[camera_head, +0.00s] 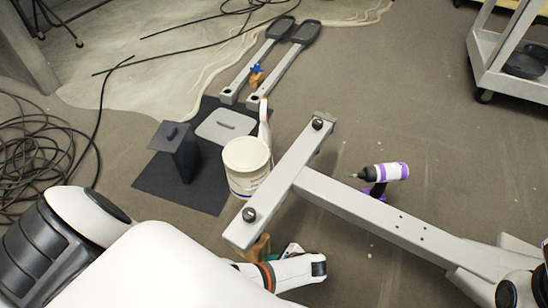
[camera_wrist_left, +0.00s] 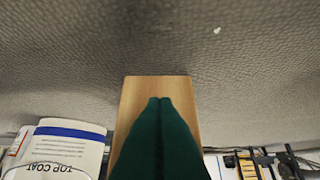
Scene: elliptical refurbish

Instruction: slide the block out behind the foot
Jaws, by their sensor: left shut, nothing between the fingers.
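The foot (camera_head: 278,180) is a grey crossbar with a round black knob near each end, joined to a long grey beam. A light wooden block (camera_head: 259,246) shows partly under the near end of the foot; the bar hides the rest. My left gripper (camera_head: 287,252) is low beside that end, partly hidden by my own white wrist. In the left wrist view its dark green fingers (camera_wrist_left: 160,101) are shut with nothing between them. They lie in front of the wooden block (camera_wrist_left: 157,86), covering its middle; contact cannot be told. My right gripper is not in view.
A white bucket (camera_head: 246,170) stands left of the foot on a dark mat (camera_head: 160,183), near a dark box (camera_head: 172,152). Black cables lie at far left. Floor to the right is mostly clear.

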